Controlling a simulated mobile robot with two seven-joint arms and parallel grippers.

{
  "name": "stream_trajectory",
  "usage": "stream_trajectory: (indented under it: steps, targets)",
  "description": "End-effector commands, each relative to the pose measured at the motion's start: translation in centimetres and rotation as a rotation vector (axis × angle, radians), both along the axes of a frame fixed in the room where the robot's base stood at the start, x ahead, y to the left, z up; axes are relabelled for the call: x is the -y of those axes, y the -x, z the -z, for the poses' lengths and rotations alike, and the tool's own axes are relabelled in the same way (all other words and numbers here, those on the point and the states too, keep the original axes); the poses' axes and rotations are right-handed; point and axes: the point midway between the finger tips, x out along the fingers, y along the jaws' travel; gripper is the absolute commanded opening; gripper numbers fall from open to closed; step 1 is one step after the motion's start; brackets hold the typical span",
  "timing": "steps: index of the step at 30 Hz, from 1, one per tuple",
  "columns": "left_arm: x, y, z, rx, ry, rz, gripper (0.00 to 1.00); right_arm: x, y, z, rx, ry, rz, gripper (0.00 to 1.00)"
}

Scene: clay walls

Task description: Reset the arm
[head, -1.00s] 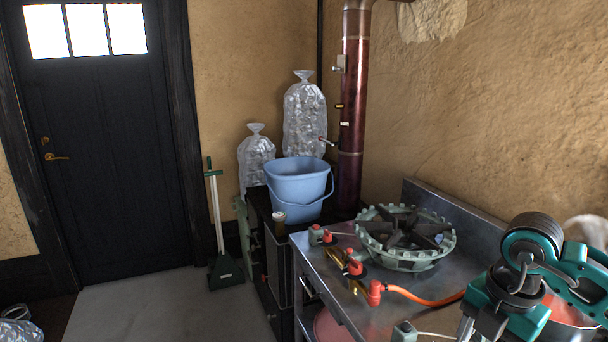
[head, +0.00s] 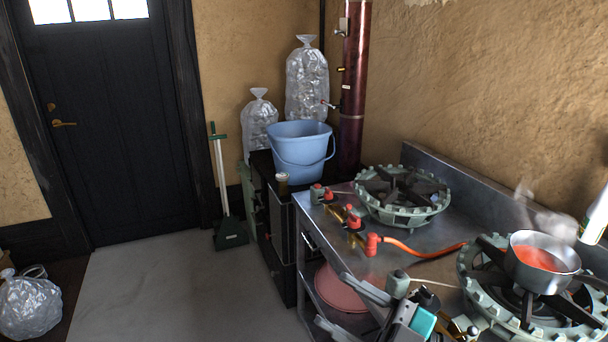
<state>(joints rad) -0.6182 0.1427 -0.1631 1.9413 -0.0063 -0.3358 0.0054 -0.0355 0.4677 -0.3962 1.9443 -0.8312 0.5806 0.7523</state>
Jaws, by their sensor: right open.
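My right gripper (head: 333,300) is low in the head view, at the front edge of the metal stove table (head: 345,212). Its two grey fingers point left and stand apart, with nothing between them. Part of my teal and black wrist shows behind the fingers, at the bottom edge. My left gripper is not in view.
A saucepan with red contents (head: 541,262) sits on the near gas burner (head: 480,275). Another burner (head: 402,195) and an orange hose (head: 425,250) are behind. A pink bowl (head: 338,290) is on the lower shelf. A blue bucket (head: 300,150) stands farther back.

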Motion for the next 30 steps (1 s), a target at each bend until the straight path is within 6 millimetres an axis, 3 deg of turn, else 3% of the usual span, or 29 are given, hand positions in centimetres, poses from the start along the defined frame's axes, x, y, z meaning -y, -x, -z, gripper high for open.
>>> stream_trajectory:
  steps: [3, 5, 9, 12, 15, 19, 30]
  targets:
    - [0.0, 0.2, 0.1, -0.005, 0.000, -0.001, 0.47, 3.9, -1.8, 4.6, -0.225, -0.128, 0.336, 0.58]
    - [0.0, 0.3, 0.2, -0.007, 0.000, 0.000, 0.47, 6.2, -1.8, 8.1, -0.363, -0.143, 0.495, 0.58]
    - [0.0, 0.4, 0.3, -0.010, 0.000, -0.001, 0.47, 10.0, 1.2, 16.9, -0.695, -0.094, 0.755, 0.58]
    - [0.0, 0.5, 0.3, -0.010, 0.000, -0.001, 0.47, 11.3, 4.4, 21.5, -0.882, -0.041, 0.842, 0.58]
    - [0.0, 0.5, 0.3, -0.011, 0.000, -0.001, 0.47, 11.7, 7.0, 24.3, -1.010, 0.001, 0.881, 0.58]
    - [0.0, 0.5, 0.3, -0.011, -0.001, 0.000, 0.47, 11.9, 8.7, 25.9, -1.089, 0.029, 0.896, 0.58]
    - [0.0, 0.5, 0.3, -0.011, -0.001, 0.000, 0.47, 11.9, 8.9, 26.0, -1.094, 0.031, 0.896, 0.58]
